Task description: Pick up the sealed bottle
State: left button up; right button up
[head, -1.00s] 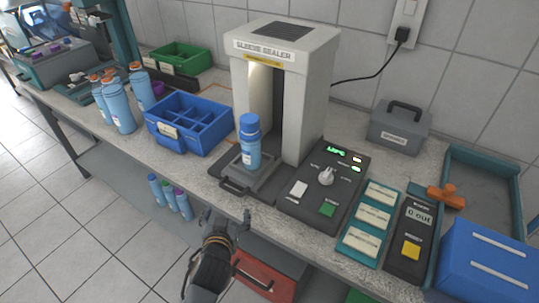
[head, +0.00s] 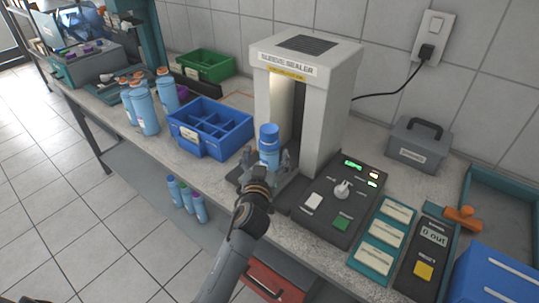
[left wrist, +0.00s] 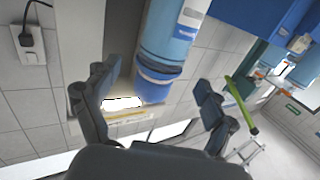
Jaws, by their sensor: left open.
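The sealed bottle (head: 269,147) is light blue with a darker blue cap and stands upright on the tray at the mouth of the sleeve sealer (head: 300,90). My left gripper (head: 264,168) is open in front of it, with a finger on either side of the bottle's lower part, which the gripper partly hides. In the left wrist view, the bottle (left wrist: 172,45) appears upside down between the open fingers (left wrist: 150,95); I cannot tell whether they touch it. My right gripper is not in view.
A blue divided bin (head: 210,128) stands left of the sealer, with several orange-capped bottles (head: 146,108) beyond it. A control panel (head: 335,205) lies to the right, and a grey case (head: 418,146) sits by the wall. Several small bottles (head: 186,197) are below the counter.

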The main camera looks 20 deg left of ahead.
pick_arm(q)
jog(key=w, duration=0.5)
jog(key=shift+a+f+p, duration=0.35)
jog(key=shift+c, duration=0.2)
jog(key=shift+r, duration=0.1)
jog(key=c, duration=1.5)
